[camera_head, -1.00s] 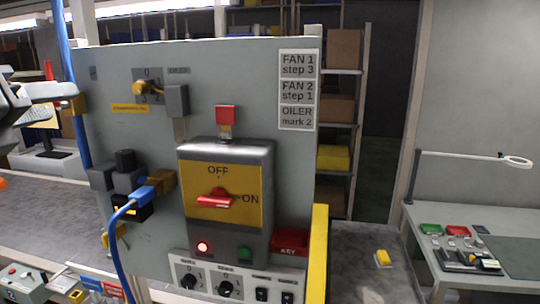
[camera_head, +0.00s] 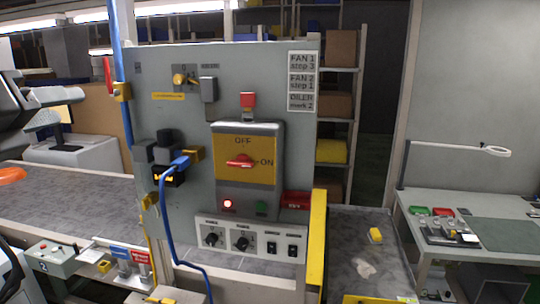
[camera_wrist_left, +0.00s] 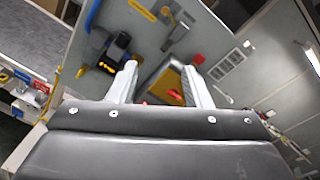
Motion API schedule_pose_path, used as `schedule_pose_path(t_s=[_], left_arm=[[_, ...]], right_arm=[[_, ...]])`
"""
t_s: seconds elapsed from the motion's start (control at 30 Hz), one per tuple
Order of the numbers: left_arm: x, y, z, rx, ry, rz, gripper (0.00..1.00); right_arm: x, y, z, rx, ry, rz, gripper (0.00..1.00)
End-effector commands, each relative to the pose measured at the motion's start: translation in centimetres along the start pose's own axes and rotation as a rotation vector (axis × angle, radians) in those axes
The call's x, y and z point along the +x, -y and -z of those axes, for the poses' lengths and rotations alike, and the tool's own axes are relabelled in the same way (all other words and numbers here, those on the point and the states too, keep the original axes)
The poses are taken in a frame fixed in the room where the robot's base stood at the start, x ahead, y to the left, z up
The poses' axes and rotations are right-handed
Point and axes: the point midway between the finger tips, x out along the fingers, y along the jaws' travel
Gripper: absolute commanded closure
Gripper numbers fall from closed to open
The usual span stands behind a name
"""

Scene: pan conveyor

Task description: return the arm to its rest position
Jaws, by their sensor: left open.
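My left gripper (camera_head: 64,107) is at the left edge of the head view, its two pale fingers apart with nothing between them. It is in the air to the left of the grey control panel (camera_head: 190,125) and clear of it. In the left wrist view the open fingers (camera_wrist_left: 162,82) show with the panel beyond them. The panel's red main switch handle (camera_head: 240,162) lies level, on a yellow plate marked OFF and ON. A red lamp (camera_head: 227,204) below it is lit. My right gripper is not in view.
A blue pipe (camera_head: 121,75) with a yellow fitting runs up the panel's left edge. A blue cable (camera_head: 165,225) hangs from a plug. A yellow post (camera_head: 317,240) stands at the panel's right. A workbench (camera_head: 470,203) with a lamp stands at the right.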

Motion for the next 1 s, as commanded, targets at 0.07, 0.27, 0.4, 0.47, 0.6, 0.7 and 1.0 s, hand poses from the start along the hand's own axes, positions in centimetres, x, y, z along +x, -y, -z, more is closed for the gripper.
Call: schedule_pose_path(t_s=[0.07,0.27,0.4,0.47,0.6,0.7,1.0], left_arm=[[0.9,-0.8,1.0,-0.041,-0.021,-0.008,0.55],[3.1,-3.0,3.9,-0.167,-0.069,-0.039,0.55],[4.7,-5.1,6.6,-0.287,-0.107,-0.073,0.55],[5.5,-6.2,8.2,-0.351,-0.125,-0.095,0.55],[7.2,-10.0,13.4,-0.565,-0.170,-0.174,0.55],[7.8,-13.2,18.0,-0.757,-0.189,-0.259,0.55],[4.8,-21.8,32.1,-1.335,-0.124,-0.588,0.55]], right_arm=[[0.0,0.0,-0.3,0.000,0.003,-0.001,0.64],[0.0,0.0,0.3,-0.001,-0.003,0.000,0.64],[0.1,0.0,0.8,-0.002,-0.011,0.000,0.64],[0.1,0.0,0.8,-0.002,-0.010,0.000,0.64],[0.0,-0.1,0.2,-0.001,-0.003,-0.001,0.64],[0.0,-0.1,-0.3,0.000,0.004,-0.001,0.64],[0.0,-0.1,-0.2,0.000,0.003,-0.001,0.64]])
